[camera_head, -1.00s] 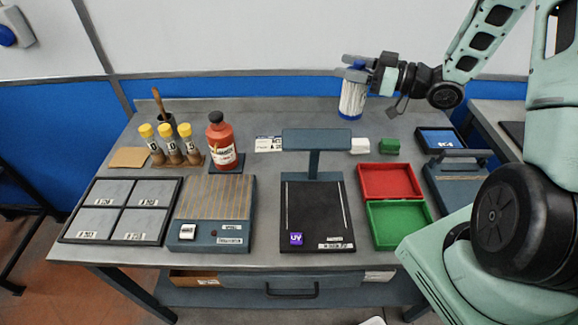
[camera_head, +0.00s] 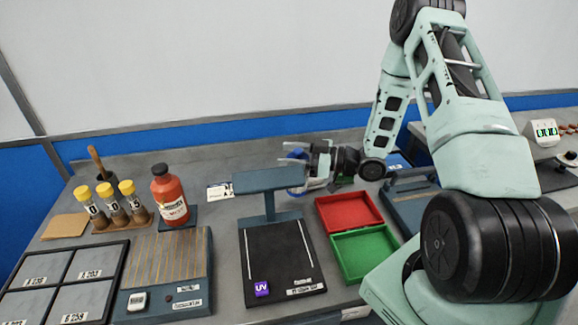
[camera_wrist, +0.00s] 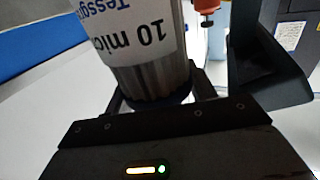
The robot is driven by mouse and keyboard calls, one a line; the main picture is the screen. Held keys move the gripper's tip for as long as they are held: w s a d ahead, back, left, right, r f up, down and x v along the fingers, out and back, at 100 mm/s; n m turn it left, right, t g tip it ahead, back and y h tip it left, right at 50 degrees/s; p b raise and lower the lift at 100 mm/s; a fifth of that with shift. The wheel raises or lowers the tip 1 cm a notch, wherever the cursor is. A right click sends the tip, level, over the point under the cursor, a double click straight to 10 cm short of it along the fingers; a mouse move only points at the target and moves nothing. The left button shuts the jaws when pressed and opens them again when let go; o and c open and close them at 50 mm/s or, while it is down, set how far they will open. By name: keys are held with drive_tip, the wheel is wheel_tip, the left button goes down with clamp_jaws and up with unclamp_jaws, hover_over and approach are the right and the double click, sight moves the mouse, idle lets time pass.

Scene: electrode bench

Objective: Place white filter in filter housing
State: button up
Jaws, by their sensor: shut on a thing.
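The filter (camera_wrist: 145,45), a pale cylinder with a ribbed side and a label reading "10 micr…", fills the upper left of the wrist view. In the head view only its blue end (camera_head: 296,155) shows clearly, behind the fingers. My gripper (camera_head: 310,168) is shut on the filter, behind and right of the dark UV stand. In the wrist view my gripper (camera_wrist: 160,95) has a finger on each side of the filter's lower part. I cannot make out a filter housing in any view.
The UV stand (camera_head: 265,183) is close left of my gripper. A red tray (camera_head: 348,211) and a green tray (camera_head: 362,256) lie in front. A red bottle (camera_head: 170,195) and yellow-capped tubes (camera_head: 105,191) stand left. A device with green digits (camera_head: 545,131) is at the far right.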

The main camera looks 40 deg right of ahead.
drive_tip(key=shift+f, duration=1.7)
drive_tip(key=shift+f, duration=0.2)
drive_tip(key=o, duration=1.5)
drive_tip(key=shift+r, duration=0.25)
